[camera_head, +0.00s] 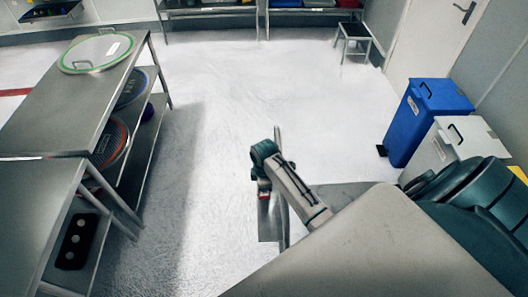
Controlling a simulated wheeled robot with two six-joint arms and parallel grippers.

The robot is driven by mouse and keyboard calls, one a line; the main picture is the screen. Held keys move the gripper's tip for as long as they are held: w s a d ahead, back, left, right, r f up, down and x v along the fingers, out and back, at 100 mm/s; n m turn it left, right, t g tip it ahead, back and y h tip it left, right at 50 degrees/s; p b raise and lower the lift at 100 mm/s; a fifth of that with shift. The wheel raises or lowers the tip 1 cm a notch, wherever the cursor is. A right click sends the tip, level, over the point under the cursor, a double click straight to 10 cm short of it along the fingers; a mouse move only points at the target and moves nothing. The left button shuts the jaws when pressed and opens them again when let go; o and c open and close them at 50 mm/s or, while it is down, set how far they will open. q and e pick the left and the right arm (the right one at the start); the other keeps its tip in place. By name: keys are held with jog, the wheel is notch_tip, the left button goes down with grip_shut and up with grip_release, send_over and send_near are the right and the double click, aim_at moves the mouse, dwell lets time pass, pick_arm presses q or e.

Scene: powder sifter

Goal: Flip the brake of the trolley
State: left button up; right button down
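I cannot make out a trolley or a brake for certain. A grey metal piece (270,222) shows at the lower middle, beside my arm; I cannot tell what it belongs to. My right arm comes in from the lower right, and its wrist with teal joints is near the middle of the view. Its fingertips cannot be made out, so I cannot tell whether that gripper is open or shut. My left arm and gripper are not in view. My own large grey link hides much of the lower right floor.
Steel tables (95,95) with lower shelves stand at left, bearing a round sieve (97,52) with a green rim. A blue bin (425,120) and a white bin (462,137) stand at right. A step stool (354,32) stands at the back. The middle floor is clear.

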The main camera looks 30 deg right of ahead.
jog(key=shift+f+b, duration=0.65)
jog(key=shift+f, duration=0.7)
dwell(1.0)
jog(key=shift+r, duration=0.1)
notch_tip(320, 180, up, 3)
jog(key=p, duration=0.3)
jog(key=shift+b, duration=0.3)
jog(key=shift+r, duration=1.95)
jog(key=shift+f, duration=0.1)
